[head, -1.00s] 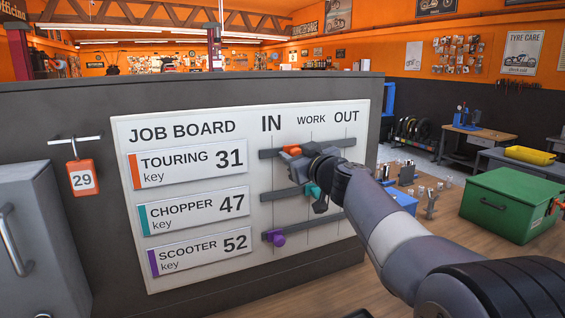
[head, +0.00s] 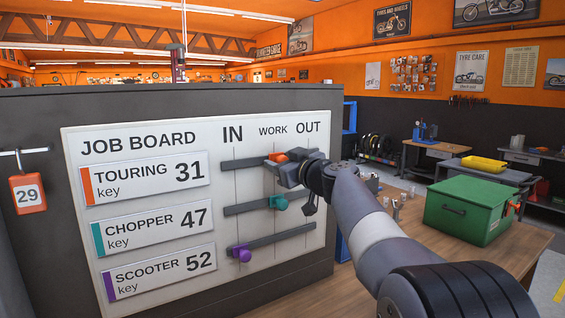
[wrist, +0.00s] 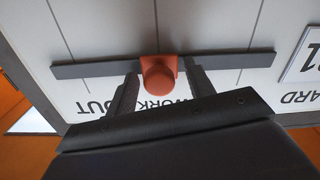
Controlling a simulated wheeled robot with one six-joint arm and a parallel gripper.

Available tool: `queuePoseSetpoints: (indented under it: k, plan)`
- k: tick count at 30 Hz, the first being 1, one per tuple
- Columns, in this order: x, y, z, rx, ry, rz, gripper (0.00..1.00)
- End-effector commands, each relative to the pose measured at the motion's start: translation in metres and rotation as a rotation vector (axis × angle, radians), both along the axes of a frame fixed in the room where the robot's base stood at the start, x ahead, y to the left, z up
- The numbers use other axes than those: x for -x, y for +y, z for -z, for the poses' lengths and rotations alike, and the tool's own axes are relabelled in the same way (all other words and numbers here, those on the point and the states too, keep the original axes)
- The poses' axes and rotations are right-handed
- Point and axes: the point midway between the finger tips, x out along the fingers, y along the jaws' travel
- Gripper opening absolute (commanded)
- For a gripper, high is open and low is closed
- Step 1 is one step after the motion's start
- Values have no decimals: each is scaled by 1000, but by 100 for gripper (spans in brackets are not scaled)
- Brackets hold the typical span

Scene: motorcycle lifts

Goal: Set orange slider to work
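The orange slider (head: 277,157) is on the top rail (head: 240,164) of the job board, at the middle line under the word WORK. In the wrist view, which shows the board upside down, the orange slider (wrist: 159,75) sits at the middle line. My gripper (wrist: 160,88) is open, with one finger on each side of the round orange knob. A gap shows beside the knob on both sides; the finger on the picture's right is close to the slider's plate, and I cannot tell if they touch. In the head view my gripper (head: 290,172) partly covers the slider.
Below, the teal slider (head: 278,203) is at the WORK line, and the purple slider (head: 242,254) is near the IN line. A tag marked 29 (head: 28,195) hangs at the left. A green box (head: 468,207) stands on the wooden bench at the right.

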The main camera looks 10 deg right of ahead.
Motion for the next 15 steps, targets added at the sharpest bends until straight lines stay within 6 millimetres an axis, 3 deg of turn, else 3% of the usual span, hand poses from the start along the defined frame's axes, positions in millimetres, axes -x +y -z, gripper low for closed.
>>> queuePoseSetpoints:
  k: [5, 15]
  plan:
    - [9, -5, 1, 0, -2, 3, 50]
    - [66, -28, 3, 1, -3, 3, 50]
